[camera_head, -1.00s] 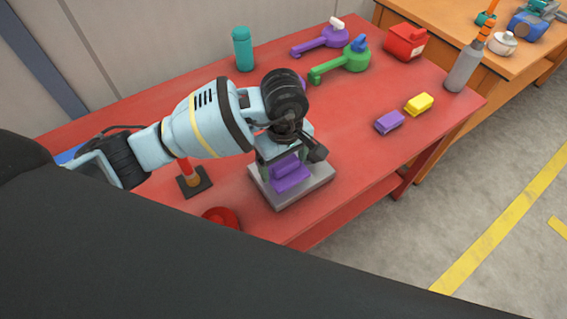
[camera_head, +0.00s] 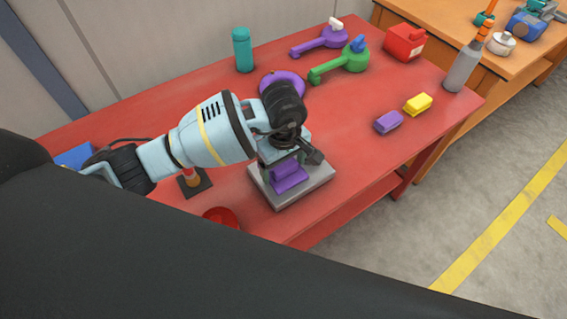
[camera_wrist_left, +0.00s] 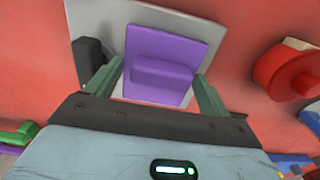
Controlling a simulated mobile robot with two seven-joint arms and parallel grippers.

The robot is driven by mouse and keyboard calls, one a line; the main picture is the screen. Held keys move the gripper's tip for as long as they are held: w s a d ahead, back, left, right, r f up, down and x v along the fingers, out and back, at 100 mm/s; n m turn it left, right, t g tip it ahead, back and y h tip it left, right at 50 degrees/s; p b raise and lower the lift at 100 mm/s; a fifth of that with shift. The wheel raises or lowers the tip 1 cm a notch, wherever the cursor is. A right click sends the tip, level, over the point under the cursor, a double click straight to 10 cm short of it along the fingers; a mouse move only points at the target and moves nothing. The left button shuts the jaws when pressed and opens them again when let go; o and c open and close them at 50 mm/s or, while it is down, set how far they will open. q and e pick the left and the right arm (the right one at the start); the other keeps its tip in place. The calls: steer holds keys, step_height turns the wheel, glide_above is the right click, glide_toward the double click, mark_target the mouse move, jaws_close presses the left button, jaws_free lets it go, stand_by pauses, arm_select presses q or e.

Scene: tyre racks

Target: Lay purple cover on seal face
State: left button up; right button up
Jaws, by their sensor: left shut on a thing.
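My left gripper (camera_head: 287,163) is shut on the raised grip of the purple cover (camera_head: 290,179). The cover is a flat purple plate with a block-shaped grip; in the left wrist view the cover (camera_wrist_left: 172,45) shows between the two green-grey fingers of the gripper (camera_wrist_left: 160,78). Below the cover is a grey square plate (camera_head: 287,203), which also shows around the cover in the wrist view (camera_wrist_left: 108,28). My right gripper is not in view.
A purple ring (camera_head: 283,82), green tool (camera_head: 340,62), purple block (camera_head: 388,122) and yellow block (camera_head: 418,104) lie farther off.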

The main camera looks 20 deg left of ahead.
arm_select(q)
steer(key=o, duration=0.8)
steer(key=shift+f, duration=0.1)
step_height(320, 180, up, 12)
steer(key=shift+r, duration=0.15)
